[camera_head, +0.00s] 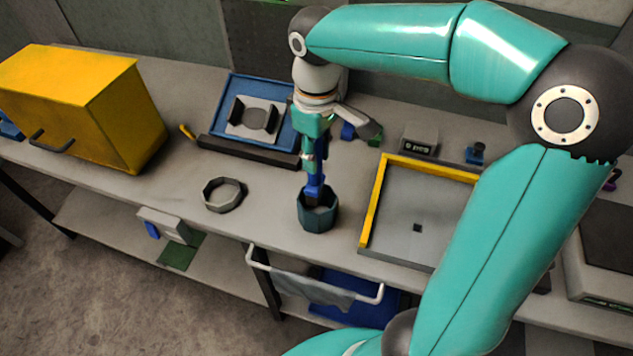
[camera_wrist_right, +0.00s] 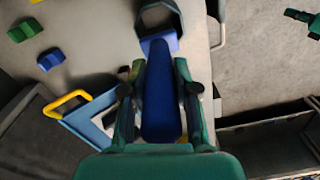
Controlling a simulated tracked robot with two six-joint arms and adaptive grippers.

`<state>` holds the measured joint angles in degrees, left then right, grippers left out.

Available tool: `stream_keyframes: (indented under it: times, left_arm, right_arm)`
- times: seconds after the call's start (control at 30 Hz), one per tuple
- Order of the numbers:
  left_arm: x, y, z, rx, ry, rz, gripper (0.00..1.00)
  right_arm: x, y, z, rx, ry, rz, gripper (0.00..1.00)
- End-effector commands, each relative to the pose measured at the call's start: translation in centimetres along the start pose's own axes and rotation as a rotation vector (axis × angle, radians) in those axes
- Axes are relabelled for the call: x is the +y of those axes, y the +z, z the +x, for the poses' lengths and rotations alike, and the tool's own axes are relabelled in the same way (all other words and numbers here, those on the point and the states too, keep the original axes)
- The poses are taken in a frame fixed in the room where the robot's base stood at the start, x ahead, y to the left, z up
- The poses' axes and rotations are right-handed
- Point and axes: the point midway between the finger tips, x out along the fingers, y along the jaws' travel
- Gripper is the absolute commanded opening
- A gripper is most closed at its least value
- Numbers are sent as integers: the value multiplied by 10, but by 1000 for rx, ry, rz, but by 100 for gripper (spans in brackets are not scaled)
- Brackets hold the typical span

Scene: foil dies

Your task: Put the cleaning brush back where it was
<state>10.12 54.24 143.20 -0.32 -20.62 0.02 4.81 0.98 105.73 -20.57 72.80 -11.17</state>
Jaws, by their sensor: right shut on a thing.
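My right gripper (camera_head: 311,160) points down over the bench and is shut on the blue handle of the cleaning brush (camera_head: 314,187). The handle also fills the space between the fingers in the right wrist view (camera_wrist_right: 160,95). The brush is roughly upright, its lower end at the mouth of a dark teal, many-sided cup (camera_head: 319,218). The cup shows at the top of the wrist view (camera_wrist_right: 163,12). I cannot tell how deep the brush's lower end sits, or whether it touches the cup. My left gripper is not in view.
A grey ring (camera_head: 224,194) lies left of the cup. A blue die plate (camera_head: 226,92) is behind it, a yellow box (camera_head: 85,95) at far left. A yellow-edged tray (camera_head: 372,205) is close on the right. A rail with a cloth (camera_head: 310,287) is below the front edge.

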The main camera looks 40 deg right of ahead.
Motion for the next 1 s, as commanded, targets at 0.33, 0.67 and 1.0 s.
stream_keyframes:
  times: [0.33,0.67,1.0]
  left_arm:
    - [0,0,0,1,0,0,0]
    - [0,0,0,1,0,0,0]
    - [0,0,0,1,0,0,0]
  right_arm:
    - [1,0,44,0,1,3,0]
    - [2,1,83,-2,0,1,0]
    - [2,1,85,-1,0,2,48]
